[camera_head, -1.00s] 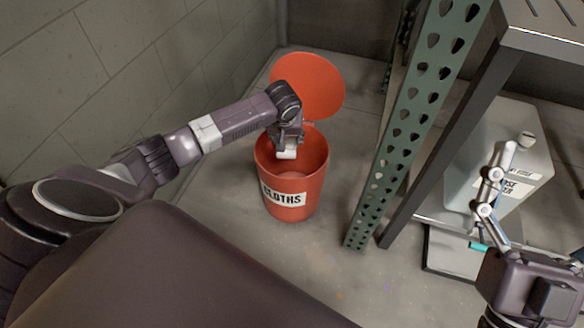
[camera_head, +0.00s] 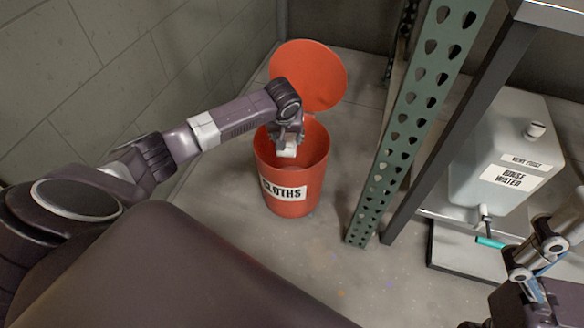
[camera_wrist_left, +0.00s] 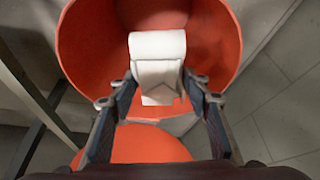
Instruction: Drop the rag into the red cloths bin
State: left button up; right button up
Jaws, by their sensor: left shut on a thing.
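The red cloths bin (camera_head: 300,207) stands upright on the floor with a "CLOTHS" label on its front. Its round red lid (camera_head: 309,78) is tipped open at the back. My left gripper (camera_head: 288,143) is over the bin's mouth, shut on the white rag (camera_head: 287,153). In the left wrist view the rag (camera_wrist_left: 157,60) sits between the two dark fingers (camera_wrist_left: 159,92), with the bin's inside (camera_wrist_left: 212,45) behind it. Exactly how high the rag is against the rim is hard to tell. My right gripper (camera_head: 540,262) is at the lower right, partly cut off, its jaws unclear.
A green perforated rack post (camera_head: 415,110) stands right of the bin. Beyond it are a dark frame leg (camera_head: 455,120) and a grey rinse water container (camera_head: 500,150) with a tap. A block wall (camera_head: 150,60) runs along the left. The floor before the bin is clear.

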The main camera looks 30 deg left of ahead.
pick_arm(q)
jog(key=o, duration=1.2)
jog(key=v, duration=1.2)
jog(key=shift+s, duration=0.1)
